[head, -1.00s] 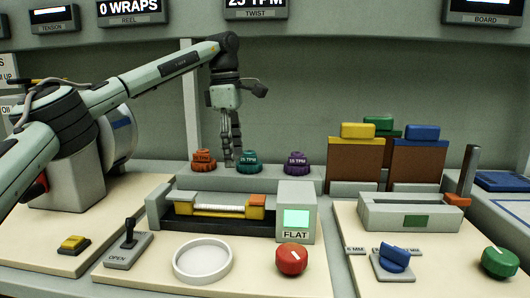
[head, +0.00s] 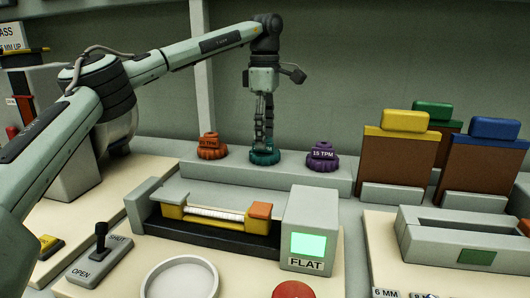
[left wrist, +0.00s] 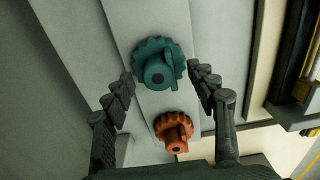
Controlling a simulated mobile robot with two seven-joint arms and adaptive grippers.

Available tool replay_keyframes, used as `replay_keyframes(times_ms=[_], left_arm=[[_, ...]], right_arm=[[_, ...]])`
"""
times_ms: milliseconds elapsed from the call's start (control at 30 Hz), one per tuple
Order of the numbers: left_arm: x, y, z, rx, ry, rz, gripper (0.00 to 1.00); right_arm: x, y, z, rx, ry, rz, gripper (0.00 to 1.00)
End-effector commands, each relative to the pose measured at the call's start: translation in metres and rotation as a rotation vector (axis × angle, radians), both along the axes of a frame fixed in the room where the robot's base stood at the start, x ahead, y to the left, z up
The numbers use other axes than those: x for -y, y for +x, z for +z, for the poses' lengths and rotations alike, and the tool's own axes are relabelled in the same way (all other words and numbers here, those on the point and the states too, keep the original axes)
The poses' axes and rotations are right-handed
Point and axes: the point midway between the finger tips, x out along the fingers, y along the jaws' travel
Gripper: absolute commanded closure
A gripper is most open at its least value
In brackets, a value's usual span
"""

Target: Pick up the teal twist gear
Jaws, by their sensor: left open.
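The teal twist gear (head: 264,158) sits on the grey ledge between the orange and purple gears. My left gripper (head: 264,147) points down right at it in the head view, and its fingers cover the gear's upper part. In the left wrist view the teal gear (left wrist: 153,62) shows whole, with its toothed rim and knob. The open fingers of my left gripper (left wrist: 161,76) lie on either side, tips near the gear's lower edge. Nothing is held. I cannot tell whether a finger touches the gear. My right gripper is not in view.
The orange gear (head: 211,146) stands left of the teal one and the purple gear (head: 322,157) right, both close by. The grey ledge (head: 300,178) is otherwise clear. In front stand a reel fixture (head: 215,213) and a grey box marked FLAT (head: 310,215).

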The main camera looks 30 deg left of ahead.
Motion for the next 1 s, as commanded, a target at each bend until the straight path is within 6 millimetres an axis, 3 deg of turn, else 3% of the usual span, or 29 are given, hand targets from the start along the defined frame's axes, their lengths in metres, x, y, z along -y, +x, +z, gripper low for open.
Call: replay_keyframes(times_ms=[133,400,867,1000], left_arm=[[-0.001,-0.001,-0.016,-0.001,-0.001,0.001,0.43],[0.000,0.000,-0.019,0.001,-0.002,0.001,0.43],[0.000,0.000,-0.019,0.000,-0.001,0.000,1.00],[0.000,0.000,-0.018,0.003,-0.002,0.000,1.00]], right_arm=[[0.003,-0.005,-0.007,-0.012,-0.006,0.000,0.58],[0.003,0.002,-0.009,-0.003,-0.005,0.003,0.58],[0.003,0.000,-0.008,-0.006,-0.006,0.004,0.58],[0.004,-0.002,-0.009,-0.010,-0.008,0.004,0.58]])
